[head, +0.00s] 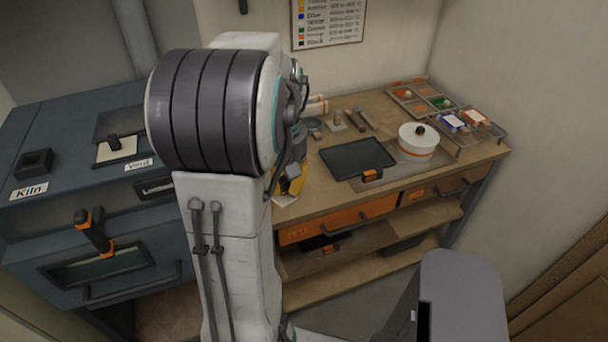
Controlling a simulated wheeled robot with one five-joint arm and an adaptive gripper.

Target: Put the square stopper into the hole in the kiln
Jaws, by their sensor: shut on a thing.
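The blue-grey kiln (150,215) stands at the left, with a label reading "Kiln". A raised dark square collar (35,162) with an opening is on its top, near the left edge. My gripper (296,157) is mostly hidden behind my own arm, over the left end of the workbench. It points down and is shut on a small grey block (292,171), which looks like the square stopper; its shape is not clear. The block is well to the right of the kiln's collar. A yellow thing (294,186) shows just below or behind the block; whether they touch cannot be told.
The kiln top also has a "Vent" label and a black knob on a pale plate (117,150). An orange-banded handle (94,232) sticks out in front. On the wooden bench (320,200) are a dark tray (357,157), a white pot (418,142) and sorting trays (462,126).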

